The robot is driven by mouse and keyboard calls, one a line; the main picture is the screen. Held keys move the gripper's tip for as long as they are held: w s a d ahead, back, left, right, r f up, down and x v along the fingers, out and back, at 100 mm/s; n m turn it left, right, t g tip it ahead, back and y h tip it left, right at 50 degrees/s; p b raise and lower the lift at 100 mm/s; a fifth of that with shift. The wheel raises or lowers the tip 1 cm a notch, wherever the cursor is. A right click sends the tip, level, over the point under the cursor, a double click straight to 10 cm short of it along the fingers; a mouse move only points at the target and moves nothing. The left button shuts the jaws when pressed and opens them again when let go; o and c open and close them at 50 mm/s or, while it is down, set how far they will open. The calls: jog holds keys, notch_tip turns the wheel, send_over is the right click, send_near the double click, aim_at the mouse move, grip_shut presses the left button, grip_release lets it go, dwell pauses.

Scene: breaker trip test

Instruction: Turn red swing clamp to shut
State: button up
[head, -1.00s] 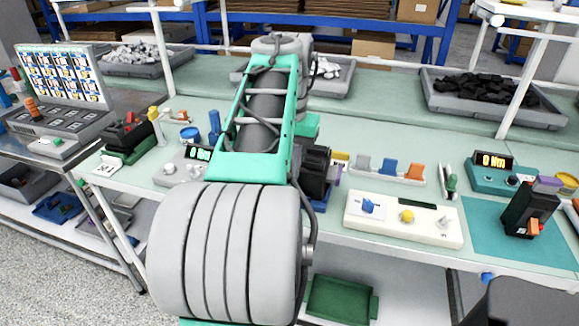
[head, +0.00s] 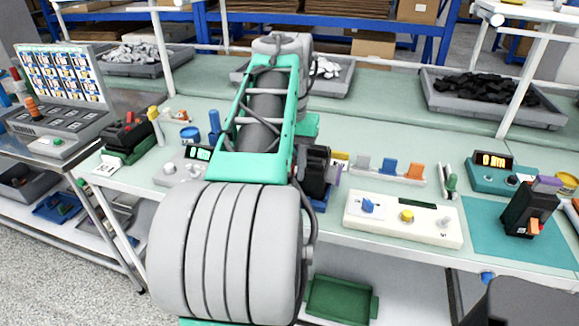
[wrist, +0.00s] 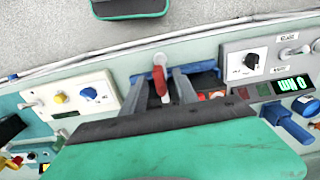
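The red swing clamp (wrist: 160,82) shows in the wrist view as a short red handle with a pale metal tip, on a blue base (wrist: 142,78) near the bench's front edge. My gripper (wrist: 160,76) is over it, with one grey finger on each side of the red handle. The fingers are apart and narrow gaps seem to show beside the handle, so I see no firm grip.
A white panel (head: 404,219) with blue and yellow knobs lies to the right in the head view. A grey meter box (head: 179,170) stands to the left. A row of coloured clips (head: 389,168) sits behind.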

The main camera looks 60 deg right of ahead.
notch_tip(320, 180, up, 8)
jog(key=p, duration=0.7)
jog(key=shift+f, duration=0.1)
